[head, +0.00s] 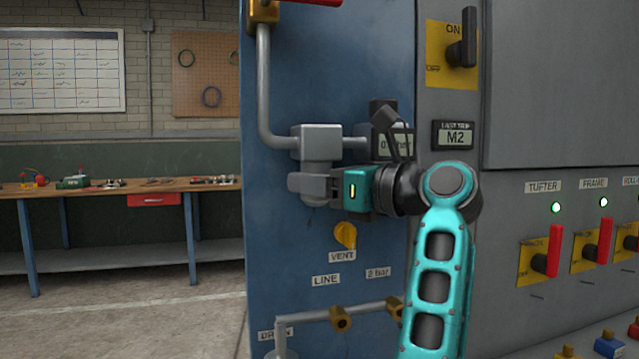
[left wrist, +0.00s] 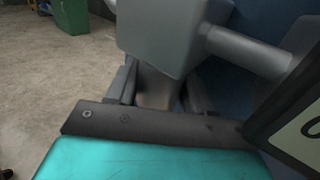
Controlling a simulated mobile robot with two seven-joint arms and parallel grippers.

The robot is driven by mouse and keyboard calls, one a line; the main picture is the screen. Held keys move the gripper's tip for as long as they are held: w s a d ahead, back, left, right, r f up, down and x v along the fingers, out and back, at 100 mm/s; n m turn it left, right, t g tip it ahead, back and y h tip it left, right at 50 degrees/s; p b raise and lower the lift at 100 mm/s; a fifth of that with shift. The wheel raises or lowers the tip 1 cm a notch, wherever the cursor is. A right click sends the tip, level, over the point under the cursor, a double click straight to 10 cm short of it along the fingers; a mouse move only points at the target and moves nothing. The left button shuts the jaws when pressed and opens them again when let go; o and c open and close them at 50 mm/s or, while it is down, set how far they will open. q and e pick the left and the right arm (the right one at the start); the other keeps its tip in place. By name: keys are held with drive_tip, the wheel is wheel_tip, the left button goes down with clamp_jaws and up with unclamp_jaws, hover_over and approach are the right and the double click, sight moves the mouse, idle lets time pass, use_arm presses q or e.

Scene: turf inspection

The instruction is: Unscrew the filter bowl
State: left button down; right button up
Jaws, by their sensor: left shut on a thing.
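The grey filter head (head: 318,143) sits in the pipe run on the blue cabinet panel, and its block fills the top of the left wrist view (left wrist: 165,35). The filter bowl (left wrist: 156,88) hangs under it, partly hidden by the fingers. My left gripper (head: 312,186) reaches in from the right of the filter, just below the head. Its two fingers (left wrist: 156,92) are shut on the bowl, one on each side. In the head view the fingers cover most of the bowl. My right gripper is not in view.
A yellow vent knob (head: 345,235) is just below my gripper. A display (head: 393,143) sits close right of the filter, beside my wrist. The drain pipe (head: 345,313) runs lower. Switches with red handles (head: 555,250) are at right. A workbench (head: 110,187) stands at left behind open floor.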

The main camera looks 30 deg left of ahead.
use_arm(q)
drive_tip(key=shift+a, duration=0.1)
wheel_tip(320, 180, down, 3)
drive_tip(key=shift+a+r+b, duration=0.1)
drive_tip(key=shift+b, duration=0.95)
drive_tip(key=shift+f+b, duration=0.9)
drive_tip(key=shift+f, duration=0.4)
